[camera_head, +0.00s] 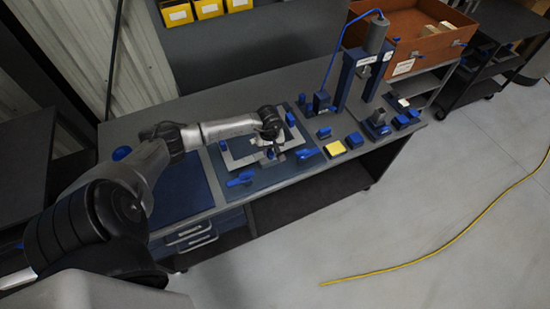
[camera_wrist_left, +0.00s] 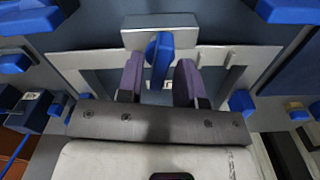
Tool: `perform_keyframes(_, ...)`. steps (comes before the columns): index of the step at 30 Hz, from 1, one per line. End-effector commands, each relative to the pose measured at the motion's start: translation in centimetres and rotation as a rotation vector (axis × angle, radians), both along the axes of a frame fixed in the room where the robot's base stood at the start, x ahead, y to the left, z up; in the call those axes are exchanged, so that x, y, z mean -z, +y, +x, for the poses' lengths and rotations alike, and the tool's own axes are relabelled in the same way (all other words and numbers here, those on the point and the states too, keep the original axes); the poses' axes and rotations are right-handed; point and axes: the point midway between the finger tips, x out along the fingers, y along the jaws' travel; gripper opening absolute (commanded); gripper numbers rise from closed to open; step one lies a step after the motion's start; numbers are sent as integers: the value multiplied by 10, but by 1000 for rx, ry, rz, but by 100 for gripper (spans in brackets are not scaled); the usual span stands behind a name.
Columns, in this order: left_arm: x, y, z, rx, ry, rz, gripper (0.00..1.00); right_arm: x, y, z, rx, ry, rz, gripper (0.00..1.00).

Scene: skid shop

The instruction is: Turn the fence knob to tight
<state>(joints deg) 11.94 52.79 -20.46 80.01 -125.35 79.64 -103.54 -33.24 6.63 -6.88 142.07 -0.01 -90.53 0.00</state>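The fence knob (camera_wrist_left: 159,52) is a blue bar-shaped handle on a grey metal block (camera_wrist_left: 188,25) of the fence frame (camera_wrist_left: 232,60). In the head view the fence frame (camera_head: 237,161) lies on the workbench, and my left gripper (camera_head: 271,146) is over it, partly hiding the knob. In the left wrist view the two purple fingers of my left gripper (camera_wrist_left: 160,80) are apart, one on each side of the knob. The knob stands between the fingertips; I cannot tell whether either finger touches it. My right gripper is not in view.
Blue clamps (camera_head: 240,179) and a yellow block (camera_head: 335,148) lie along the bench front. A blue press (camera_head: 345,80) stands to the right of the fence. A brown box (camera_head: 415,35) is at the back right. Floor in front is mostly clear, with a yellow cable (camera_head: 430,254).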

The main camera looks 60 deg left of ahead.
Motion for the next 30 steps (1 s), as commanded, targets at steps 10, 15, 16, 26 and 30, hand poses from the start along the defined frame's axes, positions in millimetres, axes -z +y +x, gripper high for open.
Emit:
perform_keyframes(10,0,0,0,0,0,0,0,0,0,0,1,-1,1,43)
perform_keyframes(15,0,0,0,0,0,0,0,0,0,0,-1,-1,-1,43)
perform_keyframes(16,0,0,0,-1,0,0,0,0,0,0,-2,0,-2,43)
perform_keyframes(26,0,0,0,-58,0,1,0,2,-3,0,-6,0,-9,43)
perform_keyframes(30,0,0,0,-58,0,1,22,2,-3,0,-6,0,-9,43)
